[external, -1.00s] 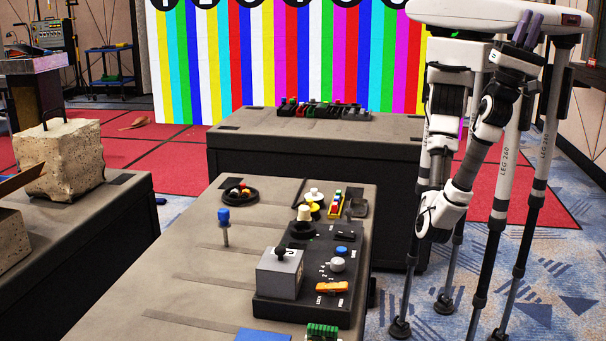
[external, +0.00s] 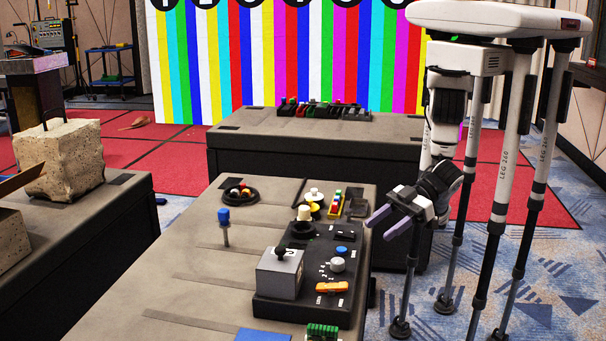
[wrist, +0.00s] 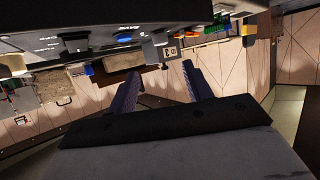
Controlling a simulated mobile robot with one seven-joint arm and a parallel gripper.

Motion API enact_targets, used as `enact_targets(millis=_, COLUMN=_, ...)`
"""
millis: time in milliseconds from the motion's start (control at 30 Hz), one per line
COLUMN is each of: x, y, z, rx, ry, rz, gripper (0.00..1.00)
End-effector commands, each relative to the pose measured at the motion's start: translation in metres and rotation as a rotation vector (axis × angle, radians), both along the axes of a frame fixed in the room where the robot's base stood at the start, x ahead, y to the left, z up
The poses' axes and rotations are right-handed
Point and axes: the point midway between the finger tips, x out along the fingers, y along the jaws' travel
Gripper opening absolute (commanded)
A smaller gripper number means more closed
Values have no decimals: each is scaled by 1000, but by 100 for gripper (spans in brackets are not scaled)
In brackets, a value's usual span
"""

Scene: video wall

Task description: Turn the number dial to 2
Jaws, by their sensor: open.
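The number dial (external: 337,265) is a small white knob with white marks on its left, on the black control panel (external: 262,309) in the external view. The marks are too small to read, so I cannot tell its setting. My gripper (external: 379,230) is open and empty, its purple fingers pointing left. It is off the right side of the panel, apart from the dial. In the wrist view my open gripper (wrist: 161,69) points toward the dark panel (wrist: 60,20) along the top, seen tilted or upside down.
A blue button (external: 342,250) is just behind the dial and an orange switch (external: 332,287) is in front. A grey box with a black knob (external: 280,272) stands left. The panel is on a grey table (external: 190,265).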

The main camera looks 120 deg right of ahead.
Motion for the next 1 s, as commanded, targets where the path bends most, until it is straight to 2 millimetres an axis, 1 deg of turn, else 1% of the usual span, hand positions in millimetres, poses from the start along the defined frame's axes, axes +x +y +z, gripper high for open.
enact_targets(millis=33, x=1, y=0, z=-3, rx=1, ry=-1, rz=-2, gripper=50)
enact_targets(millis=200, x=8, y=1, z=-8, rx=4, ry=-5, rz=-3, gripper=50)
enact_targets(millis=800, x=25, y=-1, z=-16, rx=5, ry=-5, rz=4, gripper=50)
enact_targets(millis=867, x=37, y=-2, z=-15, rx=0, ry=0, rz=2, gripper=50)
enact_targets(millis=1000, x=66, y=-4, z=-27, rx=-1, ry=1, rz=3, gripper=50)
